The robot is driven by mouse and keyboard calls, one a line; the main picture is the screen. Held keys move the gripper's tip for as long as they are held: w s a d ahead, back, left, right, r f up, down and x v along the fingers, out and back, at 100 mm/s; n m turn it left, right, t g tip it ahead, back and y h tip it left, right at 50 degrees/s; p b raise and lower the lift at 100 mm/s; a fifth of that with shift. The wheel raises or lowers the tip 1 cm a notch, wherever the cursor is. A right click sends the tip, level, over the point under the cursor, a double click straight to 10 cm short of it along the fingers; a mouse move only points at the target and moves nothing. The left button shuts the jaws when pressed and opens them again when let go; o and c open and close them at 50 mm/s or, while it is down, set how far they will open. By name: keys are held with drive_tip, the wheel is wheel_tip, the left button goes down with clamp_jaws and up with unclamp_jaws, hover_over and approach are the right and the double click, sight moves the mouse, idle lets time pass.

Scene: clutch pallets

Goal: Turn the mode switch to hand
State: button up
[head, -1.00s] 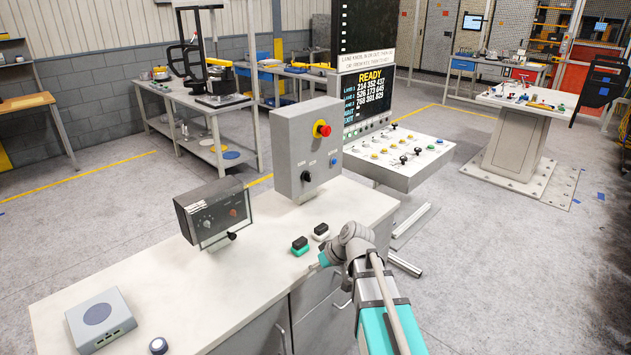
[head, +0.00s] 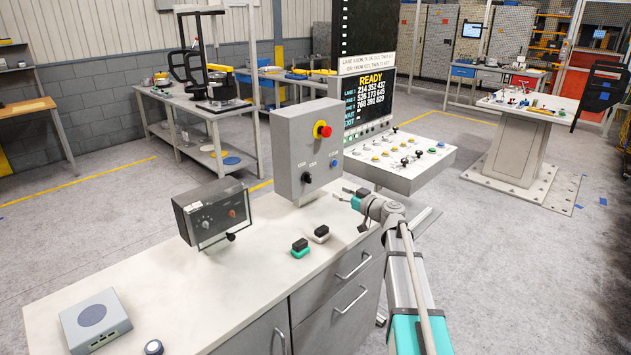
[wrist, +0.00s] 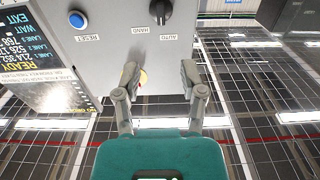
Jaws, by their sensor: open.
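The mode switch is a black rotary knob (head: 307,177) low on the front of a grey control box (head: 290,150). In the wrist view the knob (wrist: 160,11) is at the top edge, partly cut off, with HAND and AUTO labels on either side, upside down. I cannot tell for sure which label it points to. My gripper (head: 349,193) is just right of the box in the head view. In the wrist view its fingers (wrist: 159,72) are open and empty, apart from the knob.
A red emergency stop (head: 322,129) with a yellow collar sits high on the box. A blue reset button (wrist: 77,19) is beside the knob. A dark meter box (head: 211,214) and two small rocker-like blocks, one green-based (head: 300,248), stand on the bench (head: 235,290).

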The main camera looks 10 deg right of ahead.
sight(311, 178)
drive_tip(key=shift+w+a, duration=0.1)
idle(0.3)
drive_tip(key=x, duration=1.3)
drive_tip(key=shift+w+a, duration=0.2)
drive_tip(key=shift+w, duration=0.05)
